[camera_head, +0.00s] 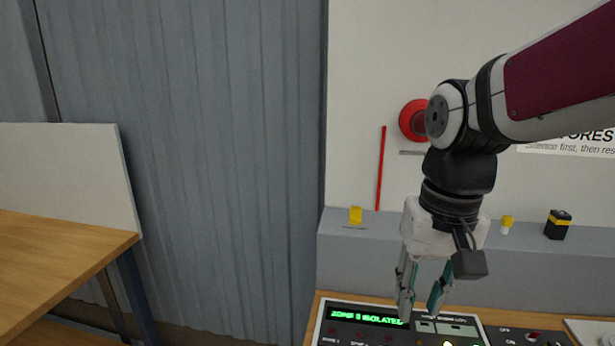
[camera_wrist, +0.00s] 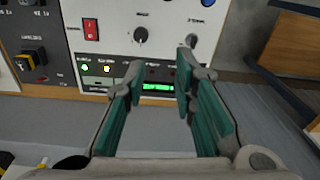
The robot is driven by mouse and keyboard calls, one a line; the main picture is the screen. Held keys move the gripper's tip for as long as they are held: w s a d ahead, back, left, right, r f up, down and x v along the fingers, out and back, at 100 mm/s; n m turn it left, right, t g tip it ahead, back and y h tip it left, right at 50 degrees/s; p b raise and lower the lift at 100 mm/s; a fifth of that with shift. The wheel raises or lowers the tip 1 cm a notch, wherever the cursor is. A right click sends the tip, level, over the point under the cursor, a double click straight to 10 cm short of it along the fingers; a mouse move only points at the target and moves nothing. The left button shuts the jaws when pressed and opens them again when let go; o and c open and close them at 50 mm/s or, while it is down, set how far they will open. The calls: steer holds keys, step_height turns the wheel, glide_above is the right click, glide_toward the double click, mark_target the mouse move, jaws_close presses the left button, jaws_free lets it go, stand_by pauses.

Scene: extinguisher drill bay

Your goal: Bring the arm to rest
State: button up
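My gripper (camera_head: 423,296) hangs from my raised arm, pointing down in front of the control panel in the head view. Its two teal-padded fingers are apart with nothing between them. The wrist view also shows the gripper (camera_wrist: 158,80) open and empty. The control panel (camera_head: 408,327) lies below the fingers, with a green display (camera_head: 366,315) reading "ZONE 3 ISOLATED" or similar. In the wrist view the panel (camera_wrist: 115,45) shows a red switch (camera_wrist: 91,30), dark knobs and small lit lamps. I cannot tell the exact gap between fingertips and panel.
A grey ledge (camera_head: 345,263) behind holds a yellow piece (camera_head: 356,215), a small yellow-and-white item (camera_head: 507,224) and a black-and-yellow block (camera_head: 558,224). A red disc (camera_head: 412,120) and a red rod (camera_head: 381,168) are on the wall. A wooden table (camera_head: 60,258) stands left.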

steer(key=s+d+n+t, duration=0.1)
steer(key=s+d+t, duration=0.3)
steer(key=s, duration=0.5)
steer(key=shift+s+d+r, duration=0.15)
steer(key=shift+s+r, duration=0.2)
stand_by(0.3)
